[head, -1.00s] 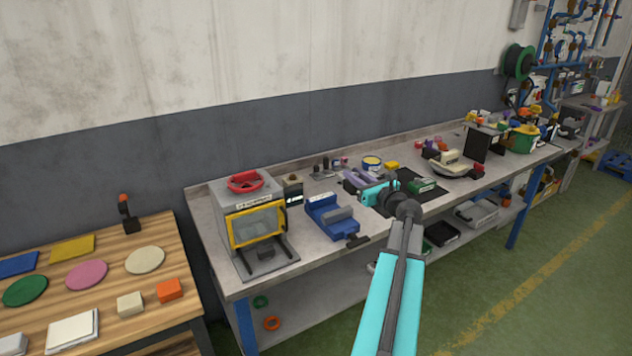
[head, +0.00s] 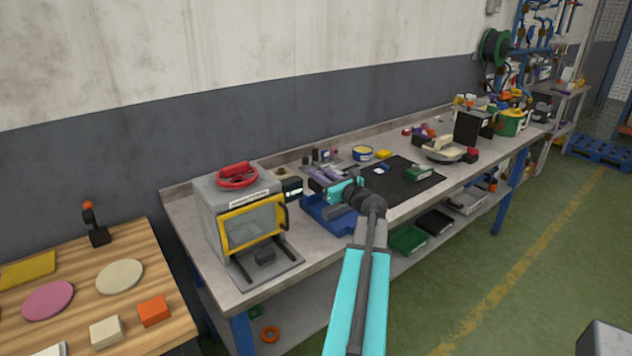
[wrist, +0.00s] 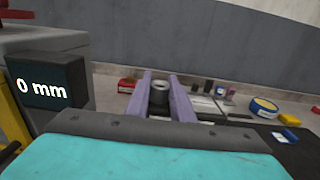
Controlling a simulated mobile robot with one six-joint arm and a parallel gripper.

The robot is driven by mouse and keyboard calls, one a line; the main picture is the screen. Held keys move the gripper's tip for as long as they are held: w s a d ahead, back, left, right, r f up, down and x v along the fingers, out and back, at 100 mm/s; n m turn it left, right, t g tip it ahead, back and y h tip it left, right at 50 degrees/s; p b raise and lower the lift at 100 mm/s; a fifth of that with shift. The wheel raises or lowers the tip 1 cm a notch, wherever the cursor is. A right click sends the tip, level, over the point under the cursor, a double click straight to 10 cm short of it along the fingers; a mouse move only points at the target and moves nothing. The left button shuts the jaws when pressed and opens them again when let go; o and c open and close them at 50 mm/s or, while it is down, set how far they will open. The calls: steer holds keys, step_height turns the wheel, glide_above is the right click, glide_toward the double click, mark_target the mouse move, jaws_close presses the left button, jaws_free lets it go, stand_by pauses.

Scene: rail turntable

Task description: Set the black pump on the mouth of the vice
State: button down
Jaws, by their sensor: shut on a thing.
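My gripper (wrist: 161,98) shows two purple fingers in the wrist view. They are shut on a dark grey, round-topped thing, which I take to be the black pump (wrist: 159,92). In the head view my gripper (head: 324,178) is above or behind the blue vice (head: 318,210), close to it. My teal wrist and arm cover much of the vice, so its mouth is hidden. The vice does not show clearly in the wrist view. I cannot tell the height of the pump above the vice.
A grey oven-like machine (head: 208,205) with a yellow-framed door stands left of the vice. A black display (wrist: 47,84) reading 0 mm is beside it. A black mat (head: 400,200), a yellow-and-blue tin (head: 362,153) and a yellow block (head: 384,154) lie to the right.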

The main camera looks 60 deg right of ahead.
mark_target(320, 191)
steer(key=shift+w+f, duration=0.1)
steer(key=shift+f, duration=0.2)
steer(key=shift+d, duration=0.1)
stand_by(0.3)
steer(key=shift+f+b, duration=1.95)
steer(key=shift+f, duration=1.1)
steer(key=c, duration=1.5)
jaws_free()
steer(key=shift+o, duration=0.2)
steer(key=shift+f, duration=0.1)
